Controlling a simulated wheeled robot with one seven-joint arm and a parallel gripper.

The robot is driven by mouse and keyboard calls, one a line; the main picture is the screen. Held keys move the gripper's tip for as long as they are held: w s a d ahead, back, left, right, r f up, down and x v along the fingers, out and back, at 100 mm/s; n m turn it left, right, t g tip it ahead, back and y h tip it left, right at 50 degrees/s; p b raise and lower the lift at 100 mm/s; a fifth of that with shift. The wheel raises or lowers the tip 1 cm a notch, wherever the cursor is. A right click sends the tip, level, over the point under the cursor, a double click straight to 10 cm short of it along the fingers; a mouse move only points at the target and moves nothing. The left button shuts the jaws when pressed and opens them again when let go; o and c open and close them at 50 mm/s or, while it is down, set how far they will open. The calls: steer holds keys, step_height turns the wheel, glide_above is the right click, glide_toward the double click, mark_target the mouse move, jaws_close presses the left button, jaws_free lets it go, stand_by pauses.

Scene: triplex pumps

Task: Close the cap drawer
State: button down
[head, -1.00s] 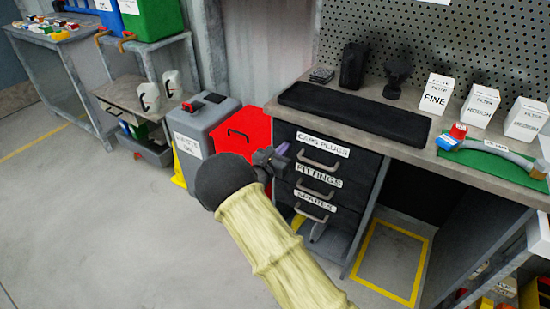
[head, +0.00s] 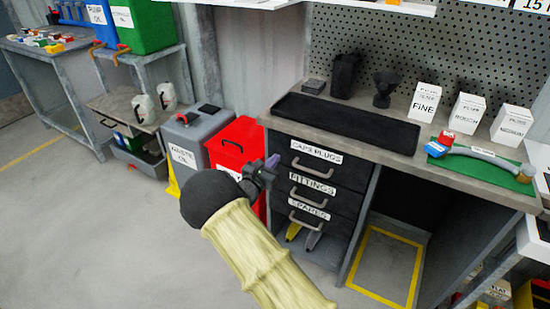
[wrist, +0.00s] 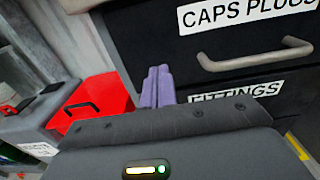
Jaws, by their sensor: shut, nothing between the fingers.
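The cap drawer (head: 330,172), labelled CAPS PLUGS, is the top dark drawer under the workbench. Its front looks about level with the drawers below in the head view; I cannot tell whether a small gap is left. Its grey bar handle (wrist: 255,56) shows in the wrist view, right of my fingers. My gripper (head: 270,164) is shut and empty, with purple fingertips, just left of the drawer front. In the wrist view the fingertips (wrist: 158,86) overlap the drawer's lower left part; contact cannot be told.
The FITTINGS drawer (head: 325,198) and SPARES drawer (head: 322,222) lie below. A red bin (head: 238,135) and a grey waste oil bin (head: 190,140) stand left of the bench. The bench top holds a black mat (head: 345,122) and filter boxes. Floor at left is clear.

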steer(key=p+v, duration=0.1)
steer(key=v, duration=1)
steer(key=shift+s+d+f, duration=0.15)
steer(key=shift+d, duration=0.1)
steer(key=s+d+m+g+h, duration=0.35)
steer(key=d+m+g, duration=0.35)
steer(key=d, duration=0.5)
steer(key=s+d+m+g+y, duration=0.4)
steer(key=s+m, duration=0.3)
steer(key=s, duration=0.1)
steer(key=s+d+m+g+y, duration=0.4)
steer(key=s+d+m, duration=0.15)
steer(key=s, duration=0.25)
steer(key=s+r+m+t+y, duration=0.2)
steer(key=s+r+m+y, duration=0.35)
steer(key=m, duration=0.55)
step_height(320, 180, up, 27)
steer(key=h+p, duration=0.1)
steer(key=p, duration=2.6)
steer(key=shift+a+p, duration=0.3)
steer(key=shift+a, duration=0.15)
